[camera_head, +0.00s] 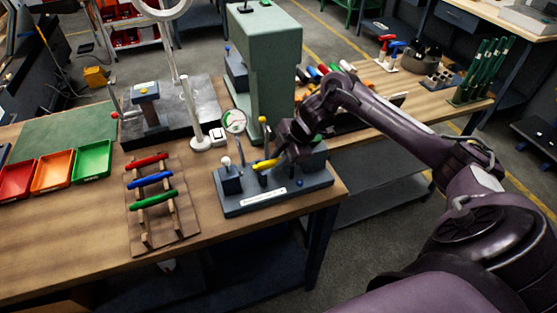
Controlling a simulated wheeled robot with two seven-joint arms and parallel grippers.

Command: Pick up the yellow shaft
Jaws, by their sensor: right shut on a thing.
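The yellow shaft (264,165) is at the grey-blue fixture (280,199) near the table's right corner. My right gripper (278,158) is shut on the yellow shaft at its right end. The gripper hides that end, and I cannot tell whether the shaft touches the fixture. Red (148,161), blue (151,180) and green (153,199) shafts lie across a wooden rack (180,230) left of the fixture. My left gripper is not in view.
A tall green press (270,65) stands behind the fixture, with a round dial (234,121) beside it. Red (17,180), orange (52,171) and green (91,160) trays sit at the left. Bare wooden tabletop (60,235) lies at the front left.

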